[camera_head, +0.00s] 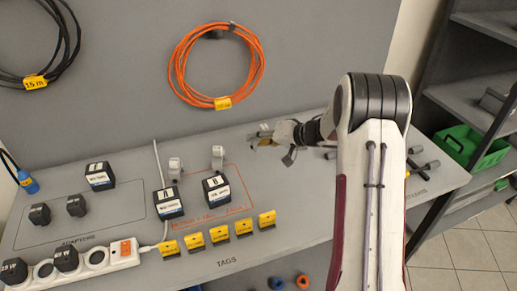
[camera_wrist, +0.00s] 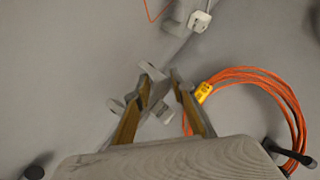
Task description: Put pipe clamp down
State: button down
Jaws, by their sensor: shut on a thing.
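My gripper (camera_head: 262,139) is above the back middle of the grey bench, to the right of the black boxes, with its fingers pointing left. In the wrist view my gripper (camera_wrist: 165,82) is shut on a small light grey piece, the pipe clamp (camera_wrist: 154,72). Parts of the clamp show around the left finger, and the rest is hidden by the fingers. In the head view the clamp is too small to make out clearly. I cannot tell whether it touches the bench.
Yellow tags (camera_head: 219,234) line the front. A white power strip (camera_head: 97,262) is at left. An orange cable coil (camera_head: 180,68) hangs behind. A green crate (camera_head: 470,146) is at right.

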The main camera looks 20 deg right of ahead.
jog(key=shift+f, duration=1.85)
jog(key=c, duration=1.7)
grip_release()
jog(key=shift+f, duration=0.1)
jog(key=shift+s+d+r, duration=0.3)
jog(key=shift+r, duration=0.05)
jog(key=v, duration=1.1)
